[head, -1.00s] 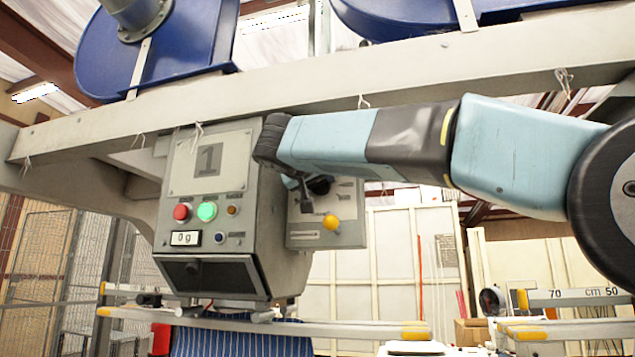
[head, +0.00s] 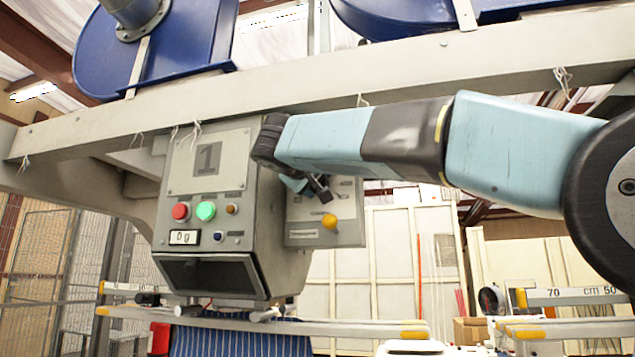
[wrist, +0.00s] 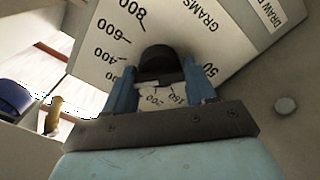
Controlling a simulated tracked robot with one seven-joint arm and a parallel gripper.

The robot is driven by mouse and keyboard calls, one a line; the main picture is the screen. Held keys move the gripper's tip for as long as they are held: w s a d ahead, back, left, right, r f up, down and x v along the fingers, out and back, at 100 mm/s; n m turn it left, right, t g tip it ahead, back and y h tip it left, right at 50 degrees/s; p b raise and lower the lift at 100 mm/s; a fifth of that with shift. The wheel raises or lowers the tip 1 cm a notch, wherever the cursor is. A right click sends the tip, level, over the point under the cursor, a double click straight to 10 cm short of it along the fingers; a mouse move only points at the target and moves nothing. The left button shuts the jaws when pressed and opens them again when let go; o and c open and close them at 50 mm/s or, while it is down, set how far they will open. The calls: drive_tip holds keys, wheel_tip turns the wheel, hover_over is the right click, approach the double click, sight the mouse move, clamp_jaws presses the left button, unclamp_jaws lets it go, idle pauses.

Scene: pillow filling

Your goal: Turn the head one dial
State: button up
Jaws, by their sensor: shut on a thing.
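The head marked "1" (head: 215,210) is a grey box under the beam, with red and green buttons and a small display. A dial plate (head: 297,212) is on its right side; it also shows in the wrist view (wrist: 100,65), printed with gram numbers such as 50, 200, 600 and 800. The dial's black knob (wrist: 158,63) stands on this plate. My gripper (wrist: 161,82) is shut on the knob, a blue finger on each side. In the head view my gripper (head: 317,188) is at the plate and partly hides it, and the knob's pointer is hard to make out.
A yellow knob (head: 329,221) sticks out just below my gripper. A long grey beam (head: 300,75) runs close above my arm. Blue striped cloth (head: 240,338) hangs below the head. A measuring rail (head: 570,297) is at the lower right.

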drive_tip(key=shift+a+r+n, duration=0.1)
drive_tip(key=shift+n, duration=1)
drive_tip(key=o, duration=0.9)
drive_tip(key=shift+a, duration=0.2)
drive_tip(key=shift+c, duration=0.2)
drive_tip(key=shift+o, duration=0.9)
drive_tip(key=shift+d, duration=0.15)
drive_tip(key=v, duration=1.3)
drive_tip(key=shift+s, duration=0.4)
